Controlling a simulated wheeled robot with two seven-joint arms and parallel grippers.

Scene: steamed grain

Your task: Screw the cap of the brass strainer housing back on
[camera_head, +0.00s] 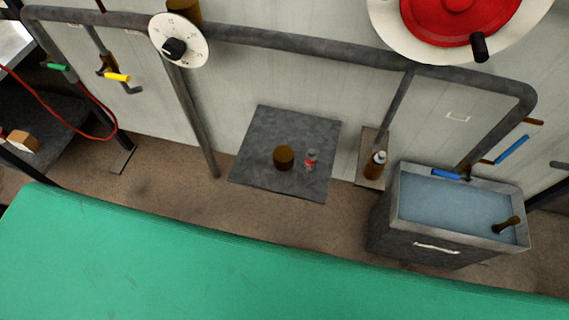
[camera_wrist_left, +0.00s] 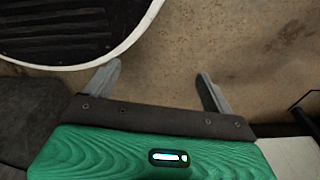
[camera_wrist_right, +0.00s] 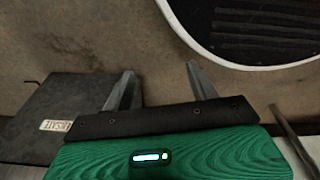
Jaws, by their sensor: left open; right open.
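A brown, brass-coloured cylinder (camera_head: 283,158), possibly the cap, stands on a grey square plate (camera_head: 262,125) by the wall. A brass-coloured body (camera_head: 184,10) shows on the pipe at the top, partly behind a dial and cut by the frame edge; I cannot tell whether it is the strainer housing. My left gripper (camera_wrist_left: 158,82) is open and empty in the left wrist view, over brown floor. My right gripper (camera_wrist_right: 160,80) is open and empty in the right wrist view, also over brown floor. Neither gripper shows in the head view.
A small clear bottle with red (camera_head: 311,160) stands beside the cylinder. A brown bottle (camera_head: 376,165) stands right of the plate. A water-filled grey tank (camera_head: 400,225) stands at the right. A white dial (camera_head: 180,30), red wheel (camera_head: 455,15) and grey pipes (camera_head: 300,42) line the wall.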

